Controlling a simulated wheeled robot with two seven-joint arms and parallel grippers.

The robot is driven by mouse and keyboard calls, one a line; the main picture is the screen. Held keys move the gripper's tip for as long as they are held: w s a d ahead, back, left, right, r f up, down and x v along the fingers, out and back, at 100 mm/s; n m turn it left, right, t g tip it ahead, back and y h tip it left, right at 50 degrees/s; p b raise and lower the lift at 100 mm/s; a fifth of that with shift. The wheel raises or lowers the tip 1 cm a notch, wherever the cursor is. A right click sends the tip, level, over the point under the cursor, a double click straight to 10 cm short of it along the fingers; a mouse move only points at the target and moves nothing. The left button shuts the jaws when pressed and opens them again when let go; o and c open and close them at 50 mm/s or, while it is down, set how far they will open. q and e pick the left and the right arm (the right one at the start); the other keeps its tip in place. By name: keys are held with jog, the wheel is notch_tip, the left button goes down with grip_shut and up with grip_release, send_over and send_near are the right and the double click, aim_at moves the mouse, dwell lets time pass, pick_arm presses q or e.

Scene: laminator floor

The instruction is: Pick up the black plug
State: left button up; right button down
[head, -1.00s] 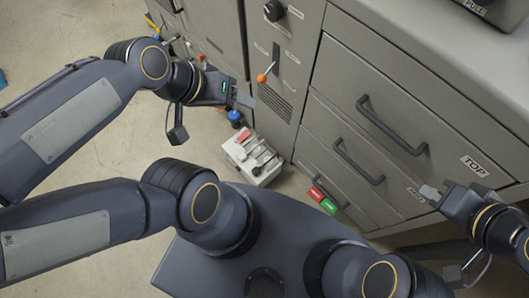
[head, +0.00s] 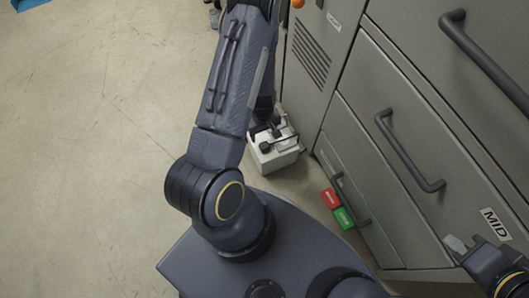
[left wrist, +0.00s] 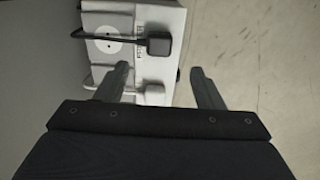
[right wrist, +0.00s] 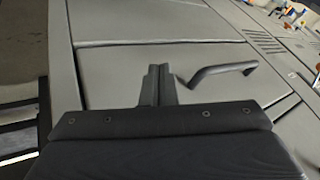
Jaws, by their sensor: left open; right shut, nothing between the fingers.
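The black plug (left wrist: 158,44) sits on a white power block (left wrist: 108,20) on the floor, with a black cable running left from it. The block also shows in the head view (head: 275,163), partly hidden by my left arm and dark shapes. My left gripper (left wrist: 161,84) is open and empty over the block; in the left wrist view the plug appears above and between its fingertips. The left finger overlaps the block and the right one is over bare floor. My right gripper (head: 456,244) is shut and empty beside the drawers; it also shows in the right wrist view (right wrist: 160,70).
Grey drawers with dark handles (head: 405,155) stand along the right. A red block (head: 330,198) and a green block (head: 343,217) are low by the cabinet. Pale plugs share the power block. The floor (head: 90,140) at left is clear.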

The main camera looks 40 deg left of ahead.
aim_at(264, 145)
pick_arm(q)
jog(key=f, duration=0.1)
jog(key=f+b, duration=0.1)
jog(key=f, duration=0.2)
jog(key=shift+s+a, duration=0.15)
jog(key=shift+s, duration=0.1)
jog(key=f+b, duration=0.2)
jog(key=f, duration=0.1)
jog(key=f+b, duration=0.1)
jog(key=f, duration=0.1)
jog(key=shift+w+d+f+b, duration=0.2)
jog(key=shift+w+d+b, duration=0.1)
jog(key=shift+w, duration=0.05)
jog(key=shift+r, duration=0.1)
jog(key=c, duration=1.1)
jog(key=shift+o, duration=0.2)
jog(key=shift+r, duration=0.1)
